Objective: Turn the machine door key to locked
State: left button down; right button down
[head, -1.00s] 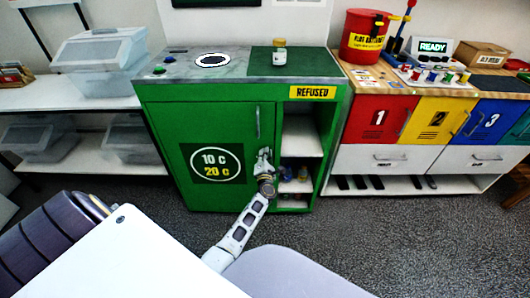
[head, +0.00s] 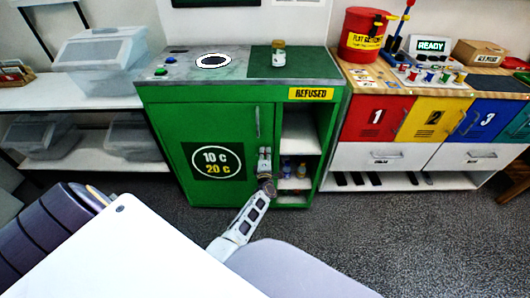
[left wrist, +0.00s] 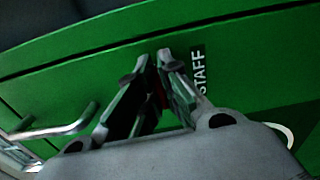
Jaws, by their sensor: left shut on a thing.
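The green machine (head: 170,130) stands ahead, and its door with the round "10 C 20 C" sign (head: 217,162) looks closed. The grey door handle (head: 257,122) is upright in the head view and also shows in the left wrist view (left wrist: 55,131). My left gripper (head: 265,152) is at the door's right edge, below the handle. In the left wrist view its fingertips (left wrist: 160,58) are close together beside the "STAFF" label (left wrist: 198,73), shut on the key. The fingers hide nearly all of the key; a little red shows between them. Its angle cannot be read. My right gripper is out of view.
Right of the door is an open shelf compartment (head: 300,133) with small bottles low down. A jar (head: 279,55) stands on the machine's top. Coloured lockers (head: 425,120) stand to the right. The grey floor (head: 350,230) in front is clear.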

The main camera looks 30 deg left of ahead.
pick_arm(q)
jog(key=shift+m, duration=0.5)
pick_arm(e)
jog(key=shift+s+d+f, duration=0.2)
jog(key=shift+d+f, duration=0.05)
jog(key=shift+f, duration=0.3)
pick_arm(q)
jog(key=c, duration=1.6)
grip_release()
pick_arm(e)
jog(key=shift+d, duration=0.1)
pick_arm(q)
jog(key=shift+n, duration=0.3)
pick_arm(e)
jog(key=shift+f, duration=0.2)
